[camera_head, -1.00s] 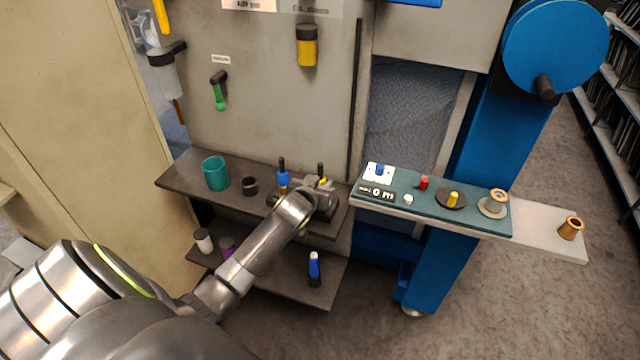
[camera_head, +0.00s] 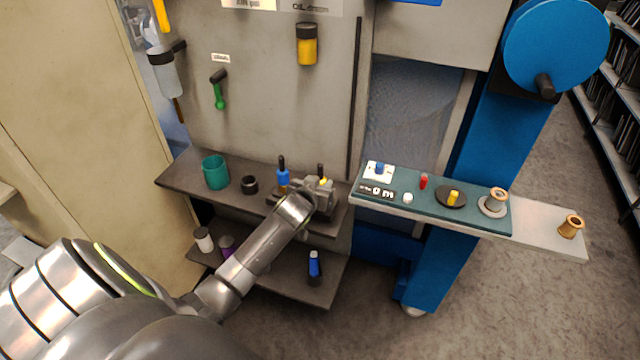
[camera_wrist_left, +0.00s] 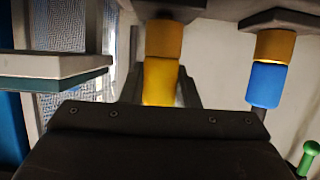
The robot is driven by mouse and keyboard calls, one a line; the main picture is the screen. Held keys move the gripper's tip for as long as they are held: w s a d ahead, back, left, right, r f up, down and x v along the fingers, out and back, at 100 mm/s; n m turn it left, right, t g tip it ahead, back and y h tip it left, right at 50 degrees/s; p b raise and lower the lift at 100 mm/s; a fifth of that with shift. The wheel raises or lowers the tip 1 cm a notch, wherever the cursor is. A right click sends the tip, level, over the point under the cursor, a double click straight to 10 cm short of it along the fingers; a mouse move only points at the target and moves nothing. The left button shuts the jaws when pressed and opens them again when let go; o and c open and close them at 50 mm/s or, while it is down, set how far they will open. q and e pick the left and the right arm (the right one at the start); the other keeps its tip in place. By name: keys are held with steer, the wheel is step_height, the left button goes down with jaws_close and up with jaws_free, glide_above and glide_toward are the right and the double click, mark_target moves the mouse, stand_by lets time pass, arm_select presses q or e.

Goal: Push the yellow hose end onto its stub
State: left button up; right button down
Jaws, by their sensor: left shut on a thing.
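The yellow hose end (camera_wrist_left: 160,82) is a short yellow sleeve held between the dark fingers of my left gripper (camera_wrist_left: 160,90). In the left wrist view it lines up with a brass-coloured stub (camera_wrist_left: 164,39) and their ends meet, with no clear gap. I cannot tell how far the sleeve sits over the stub. In the head view my left gripper (camera_head: 320,185) is at the dark block on the upper shelf, and only a bit of yellow (camera_head: 325,181) shows there. My right gripper is not in view.
A blue hose end (camera_wrist_left: 267,85) sits on a neighbouring brass stub (camera_wrist_left: 272,45); it also shows in the head view (camera_head: 283,178). A black ring (camera_head: 249,185) and teal cup (camera_head: 215,173) stand on the upper shelf (camera_head: 180,178). A green teal-topped panel (camera_head: 475,218) is to the right.

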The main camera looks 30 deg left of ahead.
arm_select(q)
steer(key=shift+f, duration=0.3)
steer(key=o, duration=1.1)
steer(key=shift+s, duration=0.15)
steer(key=b+v, duration=0.1)
steer(key=v, duration=1.6)
steer(key=shift+s+d, duration=0.1)
steer(key=shift+f, duration=0.1)
